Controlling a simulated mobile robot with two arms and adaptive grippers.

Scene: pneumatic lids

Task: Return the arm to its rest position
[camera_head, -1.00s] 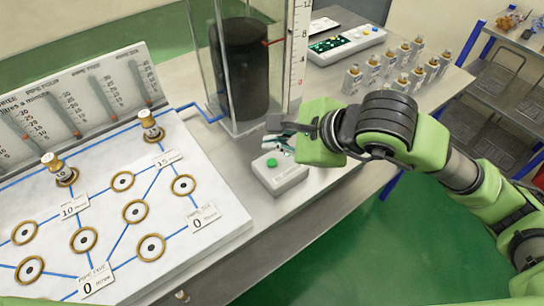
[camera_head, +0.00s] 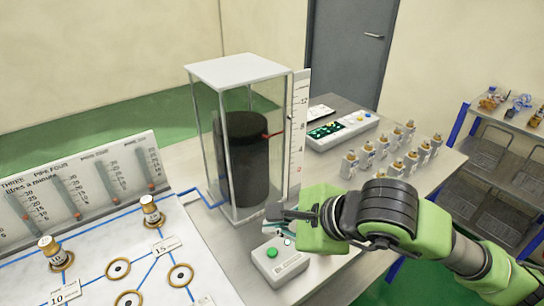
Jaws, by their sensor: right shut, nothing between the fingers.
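My right gripper (camera_head: 275,212) is shut and empty. It is in the middle of the head view, in front of the glass tank's base and over the back of the small grey box (camera_head: 281,261) with a green button (camera_head: 272,252). Whether the fingertips touch the box cannot be told. My right arm (camera_head: 400,220) is green and black and reaches in from the lower right. My left gripper is not in the view.
A glass case (camera_head: 207,110) with a black cylinder (camera_head: 241,160) stands behind the gripper. Several small metal bottles (camera_head: 397,165) and a control panel (camera_head: 341,132) stand on the table. At left is a white pipe board (camera_head: 205,262) with valves. A shelf rack (camera_head: 500,130) is at right.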

